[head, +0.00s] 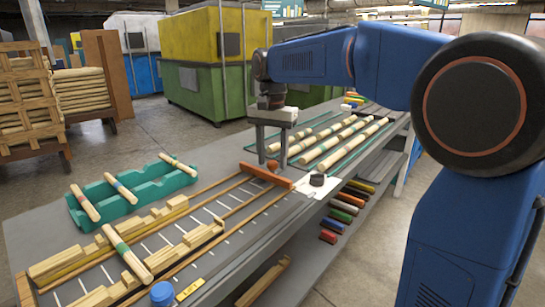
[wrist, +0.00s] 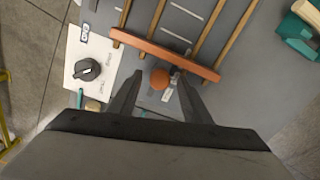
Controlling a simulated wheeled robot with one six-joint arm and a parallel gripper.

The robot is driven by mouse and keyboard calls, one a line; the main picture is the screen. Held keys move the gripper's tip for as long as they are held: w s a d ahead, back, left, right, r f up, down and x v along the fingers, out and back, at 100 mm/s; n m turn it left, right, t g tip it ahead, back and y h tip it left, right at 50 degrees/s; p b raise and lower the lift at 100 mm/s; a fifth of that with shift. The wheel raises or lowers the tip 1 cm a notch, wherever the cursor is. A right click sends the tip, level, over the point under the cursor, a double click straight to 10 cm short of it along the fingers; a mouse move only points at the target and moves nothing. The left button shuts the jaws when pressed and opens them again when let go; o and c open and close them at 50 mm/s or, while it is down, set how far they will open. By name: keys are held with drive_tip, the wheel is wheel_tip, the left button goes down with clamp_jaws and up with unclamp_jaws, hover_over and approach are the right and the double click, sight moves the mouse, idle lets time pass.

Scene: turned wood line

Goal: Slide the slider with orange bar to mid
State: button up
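The slider's orange bar (head: 266,176) lies across the wooden rails at their far end, beside the white card. It also shows in the wrist view (wrist: 164,54). A round orange knob (wrist: 160,79) sits next to the bar, on its gripper side; it shows in the head view (head: 272,165) too. My gripper (head: 273,160) points down over the knob, with its fingers apart on either side of it. In the wrist view the fingertips (wrist: 160,82) show gaps to the knob. Whether they are level with it, I cannot tell. The "mid" mark is not readable.
A white card with a black dial (head: 316,180) lies beside the bar. Wooden blocks and a striped spindle (head: 127,248) lie over the near rails. A teal rack (head: 130,194) with spindles stands left. More spindles (head: 345,142) lie beyond the gripper. A blue cap (head: 162,293) is nearest.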

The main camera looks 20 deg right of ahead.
sight(272, 162)
wheel_tip(272, 162, up, 17)
drive_tip(key=shift+r, duration=0.2)
idle(0.5)
drive_tip(key=s+d+f+n+t, duration=0.1)
drive_tip(key=s+d+f+n, duration=0.1)
drive_tip(key=s+f, duration=0.8)
drive_tip(key=s+d+f+n+t, duration=0.2)
drive_tip(key=s+d+f+n, duration=0.1)
drive_tip(key=s+f, duration=0.8)
drive_tip(key=s+d+f+n+t, duration=0.1)
drive_tip(key=s+d+f, duration=0.4)
drive_tip(key=s+f, duration=0.5)
drive_tip(key=shift+s+f+n+t, duration=0.15)
drive_tip(key=shift+f+n+t, duration=0.25)
drive_tip(key=shift+f+n, duration=0.45)
drive_tip(key=shift+r, duration=0.1)
